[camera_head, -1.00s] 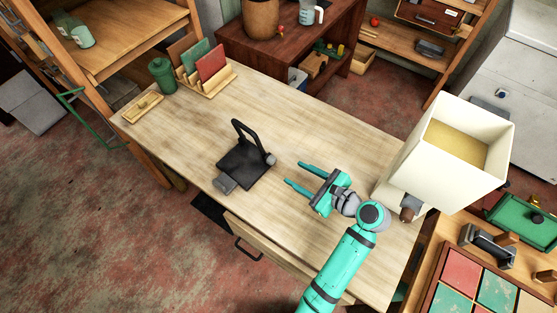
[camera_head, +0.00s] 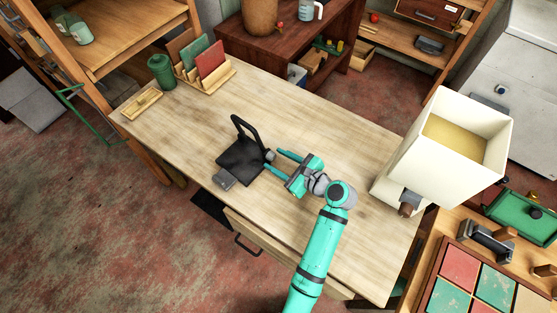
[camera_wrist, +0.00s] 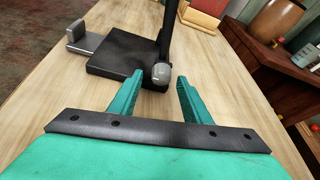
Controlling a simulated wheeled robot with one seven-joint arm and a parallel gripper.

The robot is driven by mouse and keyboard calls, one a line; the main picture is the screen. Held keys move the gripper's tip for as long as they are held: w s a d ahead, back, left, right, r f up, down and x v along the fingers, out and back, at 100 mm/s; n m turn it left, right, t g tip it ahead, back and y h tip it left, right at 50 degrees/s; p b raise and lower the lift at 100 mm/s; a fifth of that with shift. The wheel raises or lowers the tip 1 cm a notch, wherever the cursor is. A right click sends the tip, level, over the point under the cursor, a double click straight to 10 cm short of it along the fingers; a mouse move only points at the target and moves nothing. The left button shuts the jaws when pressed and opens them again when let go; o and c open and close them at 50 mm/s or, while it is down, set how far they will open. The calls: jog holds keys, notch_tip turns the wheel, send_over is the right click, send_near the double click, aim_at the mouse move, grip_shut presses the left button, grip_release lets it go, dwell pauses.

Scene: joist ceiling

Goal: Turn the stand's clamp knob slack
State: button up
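The stand is a black flat base (camera_head: 241,162) with an upright black loop frame (camera_head: 246,132) on the wooden table. Its grey clamp knob (camera_head: 270,155) sticks out at the side facing my gripper. In the wrist view the knob (camera_wrist: 161,74) is a rounded grey end at the foot of the upright, just beyond and between my fingertips. My gripper (camera_head: 276,162) is open, its teal fingers pointing at the knob. In the wrist view the open fingers (camera_wrist: 154,84) lie either side of it, with no clear contact. A grey block (camera_head: 223,180) sits at the base's front corner.
A green canister (camera_head: 161,73), a rack with coloured boards (camera_head: 206,65) and a small wooden tray (camera_head: 143,104) are at the far left. The wooden table top (camera_head: 315,125) around the stand is clear.

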jog(key=c, duration=0.9)
jog(key=shift+a+n+t+h, duration=0.1)
jog(key=shift+n+t+h, duration=0.25)
jog(key=shift+n, duration=0.45)
jog(key=shift+d+f+n+t, duration=0.1)
jog(key=shift+d+n+t, duration=0.15)
jog(key=shift+n+t, duration=0.3)
jog(key=shift+s+a+n+t+h, duration=0.15)
jog(key=shift+a+n+t+h, duration=0.15)
jog(key=shift+n, duration=0.45)
jog(key=shift+d, duration=0.1)
